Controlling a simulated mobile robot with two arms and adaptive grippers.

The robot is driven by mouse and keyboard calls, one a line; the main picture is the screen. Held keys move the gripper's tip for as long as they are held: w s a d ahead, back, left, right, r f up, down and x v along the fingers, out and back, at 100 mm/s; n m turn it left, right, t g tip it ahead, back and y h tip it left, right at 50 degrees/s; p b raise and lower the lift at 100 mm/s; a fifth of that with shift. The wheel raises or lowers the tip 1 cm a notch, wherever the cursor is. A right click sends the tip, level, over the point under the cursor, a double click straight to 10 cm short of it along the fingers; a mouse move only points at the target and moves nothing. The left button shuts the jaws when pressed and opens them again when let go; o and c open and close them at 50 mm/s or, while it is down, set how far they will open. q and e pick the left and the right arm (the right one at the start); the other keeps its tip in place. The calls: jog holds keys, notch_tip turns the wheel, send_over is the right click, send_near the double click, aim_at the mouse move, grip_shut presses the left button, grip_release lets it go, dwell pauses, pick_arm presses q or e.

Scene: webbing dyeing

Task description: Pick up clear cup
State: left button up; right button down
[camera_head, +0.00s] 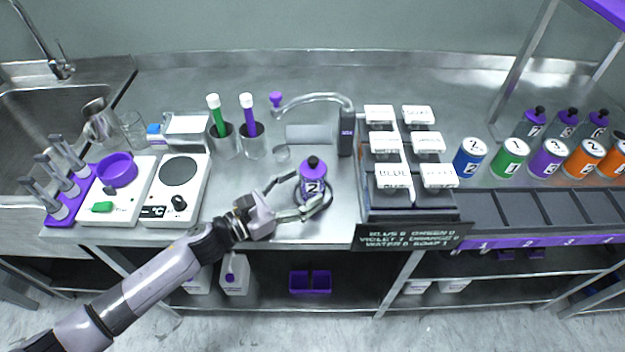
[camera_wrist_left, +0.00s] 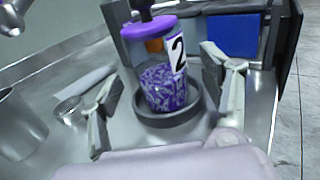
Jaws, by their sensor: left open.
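A clear cup (camera_head: 313,183) with a purple lid and a "2" label stands upright in the middle of the counter. In the left wrist view the clear cup (camera_wrist_left: 165,88) shows purple and white contents and sits in a round grey holder (camera_wrist_left: 170,114). My left gripper (camera_head: 311,192) is open, with one finger on either side of the cup. In the left wrist view there are gaps between the fingers and the cup. Another clear glass vessel (camera_head: 131,128) stands at the back left. My right gripper is not in view.
A rack of white labelled boxes (camera_head: 412,190) stands just right of the cup. A curved tap-like spout (camera_head: 318,97) is behind it. A hot plate (camera_head: 178,190) and two beakers with green and purple tubes (camera_head: 238,143) are to the left. Coloured cans (camera_head: 510,158) stand at the right.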

aim_at(301, 187)
pick_arm(q)
jog(key=x, duration=0.3)
jog(key=shift+w, duration=0.1)
jog(key=shift+c, duration=0.2)
jog(key=c, duration=1.3)
jog(key=shift+c, duration=0.5)
jog(key=shift+r, duration=0.15)
